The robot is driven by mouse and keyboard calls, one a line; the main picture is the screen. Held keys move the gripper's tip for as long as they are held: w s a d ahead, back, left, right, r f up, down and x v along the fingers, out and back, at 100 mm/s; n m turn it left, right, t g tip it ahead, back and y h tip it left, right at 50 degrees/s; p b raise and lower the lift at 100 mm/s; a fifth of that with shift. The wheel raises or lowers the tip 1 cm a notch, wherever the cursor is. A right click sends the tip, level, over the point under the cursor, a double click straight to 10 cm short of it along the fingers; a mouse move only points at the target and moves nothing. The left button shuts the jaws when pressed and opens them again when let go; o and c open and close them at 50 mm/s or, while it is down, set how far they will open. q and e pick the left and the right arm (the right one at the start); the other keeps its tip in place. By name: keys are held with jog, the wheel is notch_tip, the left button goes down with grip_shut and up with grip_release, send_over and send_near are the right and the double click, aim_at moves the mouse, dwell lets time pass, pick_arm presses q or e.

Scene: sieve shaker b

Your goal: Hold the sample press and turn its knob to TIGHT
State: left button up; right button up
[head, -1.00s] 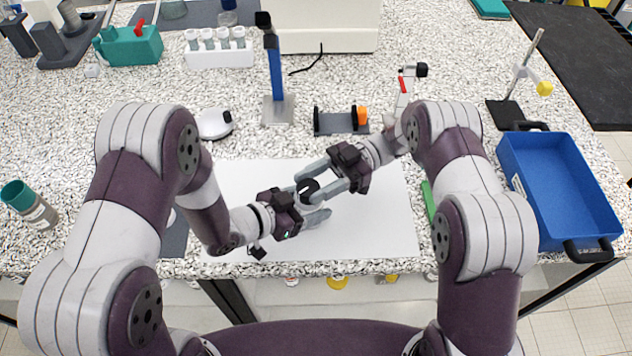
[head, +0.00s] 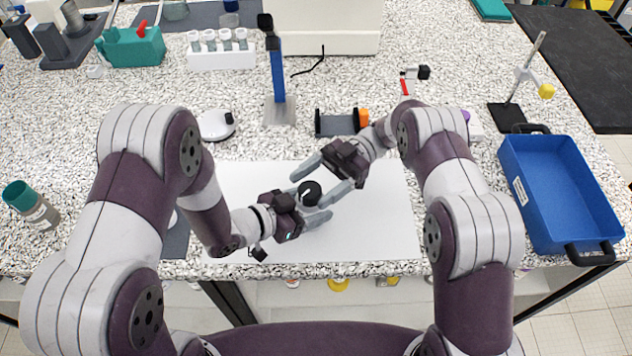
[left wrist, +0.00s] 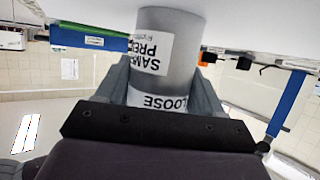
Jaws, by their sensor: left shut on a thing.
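The sample press, a grey cylinder with white labels, shows in the left wrist view (left wrist: 172,50), upside down, with "LOOSE" readable on its lower label. My left gripper (head: 312,206) is shut on its body, over the white sheet. The press's round black knob (head: 309,194) faces up in the head view and bears a short white mark; which word the mark points to cannot be read. My right gripper (head: 314,188) is open, its fingertips spread at the knob's upper-right side, with a visible gap to the knob.
The white sheet (head: 385,225) is otherwise clear. A blue tray (head: 520,205) stands at the right. Behind are a grey stand with a blue post (head: 278,75), a dark roller holder (head: 338,124), a white round device (head: 215,125) and a vial rack (head: 222,60).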

aim_at(316, 185)
notch_tip(316, 185, up, 10)
jog(key=shift+f, duration=0.1)
dwell(0.4)
jog(key=shift+w+d+m+t, duration=0.1)
jog(key=shift+d+m+t, duration=0.2)
jog(key=shift+d+t, duration=0.1)
jog(key=d+f+m+t, duration=0.5)
jog(key=d+m+t, duration=0.2)
jog(key=d+t, duration=0.3)
jog(key=x, duration=1.1)
jog(key=shift+s+a+f, duration=0.15)
jog(key=shift+s+f, duration=0.1)
jog(key=shift+f, duration=0.15)
jog(key=c, duration=1.1)
